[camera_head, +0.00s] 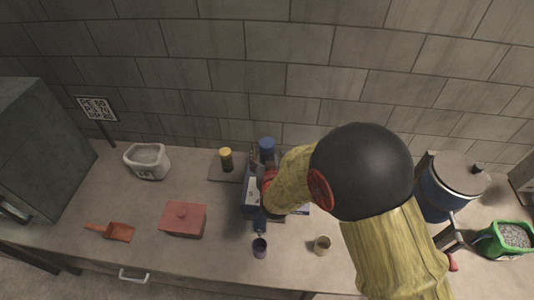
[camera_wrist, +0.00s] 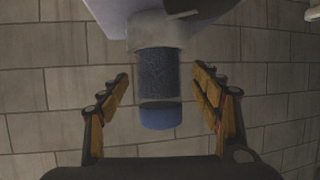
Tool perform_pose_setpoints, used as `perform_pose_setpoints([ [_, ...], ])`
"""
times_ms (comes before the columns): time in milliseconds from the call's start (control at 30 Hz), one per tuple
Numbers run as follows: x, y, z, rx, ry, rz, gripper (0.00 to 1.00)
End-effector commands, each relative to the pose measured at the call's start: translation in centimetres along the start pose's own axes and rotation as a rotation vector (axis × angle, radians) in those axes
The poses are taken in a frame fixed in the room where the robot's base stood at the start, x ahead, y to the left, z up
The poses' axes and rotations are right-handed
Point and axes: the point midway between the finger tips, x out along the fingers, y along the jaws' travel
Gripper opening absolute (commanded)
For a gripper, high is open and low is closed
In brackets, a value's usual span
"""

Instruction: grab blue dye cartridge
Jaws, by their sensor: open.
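The blue dye cartridge (camera_wrist: 160,85) is a dark blue cylinder with a lighter blue rounded cap, seen in the wrist view between my fingers. Its upper part in that view sits in a pale grey collar. In the head view a blue cap (camera_head: 267,144) shows behind the machine on the counter. My gripper (camera_wrist: 161,88) is open, one finger on each side of the cartridge, with a gap on both sides. In the head view my arm covers much of the machine, and my fingers are hard to make out.
The grey-blue machine (camera_head: 250,198) stands mid-counter. A yellow-capped jar (camera_head: 226,160) is left of it. A red box (camera_head: 184,219) is at left, a blue urn (camera_head: 440,197) at right. A brick wall is behind.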

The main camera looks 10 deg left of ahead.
Motion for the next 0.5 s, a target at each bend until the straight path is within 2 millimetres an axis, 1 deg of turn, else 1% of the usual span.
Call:
perform_pose_setpoints([
  [33, 0.7, 0.1, -0.1, 0.001, 0.0, 0.001, 0.64],
  [100, 1.3, 0.1, -0.1, 0.001, 0.0, 0.002, 0.64],
  [200, 1.9, 0.1, -0.1, 0.002, 0.0, 0.002, 0.64],
  [433, 1.9, 0.1, -0.1, 0.001, 0.0, 0.001, 0.64],
  [500, 1.9, 0.1, -0.1, 0.001, 0.0, 0.001, 0.61],
])
